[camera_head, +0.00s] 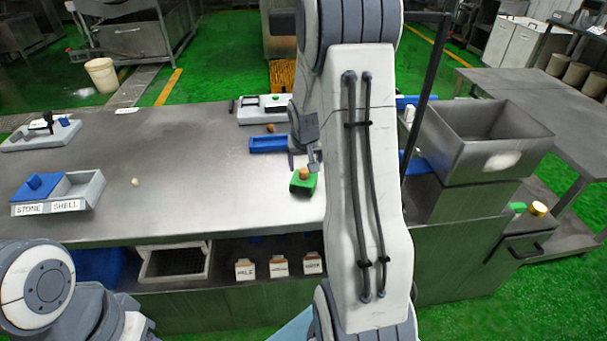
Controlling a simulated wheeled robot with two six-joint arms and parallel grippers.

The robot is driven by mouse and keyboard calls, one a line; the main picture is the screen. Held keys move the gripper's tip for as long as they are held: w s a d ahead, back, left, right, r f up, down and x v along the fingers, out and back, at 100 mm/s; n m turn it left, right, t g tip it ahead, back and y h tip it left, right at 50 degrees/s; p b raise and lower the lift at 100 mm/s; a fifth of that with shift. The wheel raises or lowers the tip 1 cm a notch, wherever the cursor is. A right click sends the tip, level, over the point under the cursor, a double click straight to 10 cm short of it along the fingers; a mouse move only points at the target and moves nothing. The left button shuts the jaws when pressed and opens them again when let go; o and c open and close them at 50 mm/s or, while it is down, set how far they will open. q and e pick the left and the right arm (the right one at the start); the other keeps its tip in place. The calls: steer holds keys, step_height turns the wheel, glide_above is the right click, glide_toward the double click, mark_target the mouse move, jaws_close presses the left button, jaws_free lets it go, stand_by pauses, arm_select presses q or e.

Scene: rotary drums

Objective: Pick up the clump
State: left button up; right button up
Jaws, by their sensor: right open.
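A small brown-orange lump (303,173), perhaps the clump, sits on a green block or holder (303,187) on the steel table, near the middle of the view. My right gripper (304,161) is open just above and behind the lump, with its fingers pointing down. I cannot tell from this angle whether the fingers touch it. My right arm hides the table to the right of it. A small beige piece (135,182) lies alone on the left part of the table. Part of my left arm shows at the lower left, but its gripper is out of view.
A blue tray (268,144) lies behind the lump. A metal bin (480,150) stands at right. Labelled cartons (280,267) stand on the shelf below.

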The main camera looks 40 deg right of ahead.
mark_target(303, 172)
steer(key=x, duration=0.4)
steer(key=shift+w+f, duration=0.3)
steer(key=shift+f, duration=0.05)
steer(key=shift+a, duration=0.1)
jaws_close()
